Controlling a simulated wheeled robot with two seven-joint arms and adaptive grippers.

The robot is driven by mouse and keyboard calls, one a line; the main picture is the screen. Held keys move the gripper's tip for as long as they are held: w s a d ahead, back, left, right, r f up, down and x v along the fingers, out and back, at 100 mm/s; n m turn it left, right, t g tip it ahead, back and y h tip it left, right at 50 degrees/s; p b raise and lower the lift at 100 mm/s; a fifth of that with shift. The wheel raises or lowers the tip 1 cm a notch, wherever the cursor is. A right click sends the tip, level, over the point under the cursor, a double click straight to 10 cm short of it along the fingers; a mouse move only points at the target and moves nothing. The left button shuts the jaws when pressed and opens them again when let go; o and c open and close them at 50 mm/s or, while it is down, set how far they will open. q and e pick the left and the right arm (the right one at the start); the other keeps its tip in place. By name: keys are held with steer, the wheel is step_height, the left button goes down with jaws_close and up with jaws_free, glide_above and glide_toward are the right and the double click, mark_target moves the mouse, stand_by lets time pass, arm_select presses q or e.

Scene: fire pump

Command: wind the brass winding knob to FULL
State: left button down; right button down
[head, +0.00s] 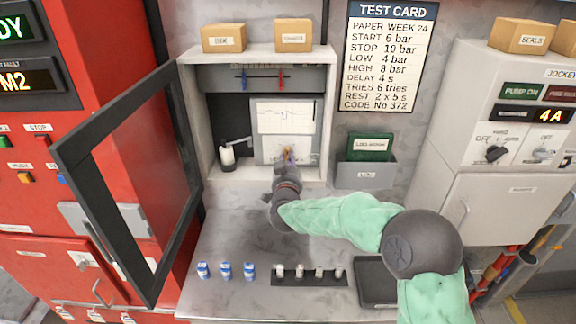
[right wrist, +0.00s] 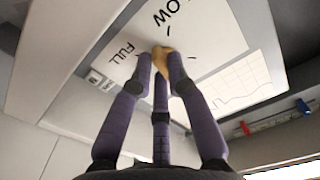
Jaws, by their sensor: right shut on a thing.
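The brass winding knob (right wrist: 161,60) sits on a white plate (right wrist: 205,40) lettered "FULL" and "LOW" in the right wrist view. My right gripper (right wrist: 160,72) has its purple fingers closed around the knob. In the head view the knob (head: 287,153) shows as a small yellowish spot at the lower part of the recorder, mostly hidden by my right gripper (head: 286,165). Where the knob points between the marks is hard to tell. My left gripper is not in view.
The recorder cabinet (head: 190,120) stands open, its black-framed glass door (head: 75,190) swung out to the left. A chart (head: 285,118) is above the knob, and a pen arm with a white bottle (head: 227,155) is left of it. Several small bottles (head: 250,271) stand on the counter below.

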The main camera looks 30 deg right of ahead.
steer(key=shift+f+m+b, duration=0.2)
steer(key=shift+m+b, duration=0.1)
steer(key=shift+m, duration=0.2)
steer(key=c, duration=1.2)
jaws_free()
steer(key=shift+r, duration=0.1)
steer(key=v, duration=1.2)
